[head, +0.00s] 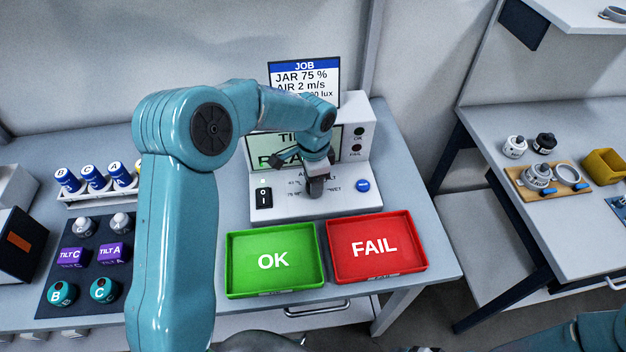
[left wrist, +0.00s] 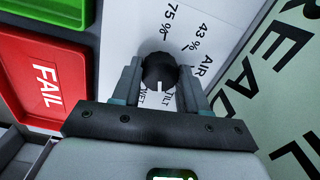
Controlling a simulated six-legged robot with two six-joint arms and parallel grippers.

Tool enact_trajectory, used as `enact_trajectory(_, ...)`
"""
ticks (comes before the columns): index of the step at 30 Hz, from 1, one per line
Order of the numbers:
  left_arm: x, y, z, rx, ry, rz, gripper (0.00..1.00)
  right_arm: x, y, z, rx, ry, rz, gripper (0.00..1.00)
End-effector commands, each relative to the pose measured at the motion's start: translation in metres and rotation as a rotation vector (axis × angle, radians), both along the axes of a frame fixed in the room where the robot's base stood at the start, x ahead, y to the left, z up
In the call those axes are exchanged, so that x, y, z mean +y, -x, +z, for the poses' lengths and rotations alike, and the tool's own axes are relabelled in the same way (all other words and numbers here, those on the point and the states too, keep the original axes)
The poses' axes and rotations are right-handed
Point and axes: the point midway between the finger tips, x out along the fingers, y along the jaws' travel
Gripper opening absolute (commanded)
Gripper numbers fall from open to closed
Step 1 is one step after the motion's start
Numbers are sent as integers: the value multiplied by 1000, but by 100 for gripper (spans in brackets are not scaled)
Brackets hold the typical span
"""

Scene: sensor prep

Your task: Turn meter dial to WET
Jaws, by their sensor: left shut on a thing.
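The meter (head: 340,205) stands on the bench in the head view, a light box with a sloped panel and a screen. Its dial, a round black knob (left wrist: 159,70), sits between the fingers of my left gripper (left wrist: 160,82), which is shut on it. The knob's white pointer line faces the lower edge of the left wrist view, near the printed WET and TILT labels; which one it marks I cannot tell exactly. Labels 75 %, 43 % and AIR lie around the upper side. In the head view my left gripper (head: 316,183) hides most of the dial. My right gripper is not in view.
A green OK tray (head: 237,280) and a red FAIL tray (head: 338,270) lie just in front of the meter. A black switch (head: 264,196) and a blue button (head: 363,185) flank the dial. Sensors stand on a dark mat (head: 58,300) at left. A second table (head: 520,240) is at right.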

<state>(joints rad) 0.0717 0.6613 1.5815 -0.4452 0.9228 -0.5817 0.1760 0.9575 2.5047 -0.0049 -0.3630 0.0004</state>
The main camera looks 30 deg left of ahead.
Motion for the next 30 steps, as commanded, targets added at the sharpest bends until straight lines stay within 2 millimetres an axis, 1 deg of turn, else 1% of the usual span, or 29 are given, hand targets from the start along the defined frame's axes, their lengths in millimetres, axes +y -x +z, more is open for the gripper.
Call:
enact_trajectory(6, -2, -1, 0, -5, 3, -193, 13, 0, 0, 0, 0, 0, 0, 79)
enact_trajectory(15, -3, -1, -1, -6, 3, -391, 13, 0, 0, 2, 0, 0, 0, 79)
enact_trajectory(21, -3, -1, -1, -5, 4, -467, 13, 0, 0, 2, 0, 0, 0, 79)
enact_trajectory(30, -3, -1, -1, -3, 4, -504, 13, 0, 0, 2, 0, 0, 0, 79)
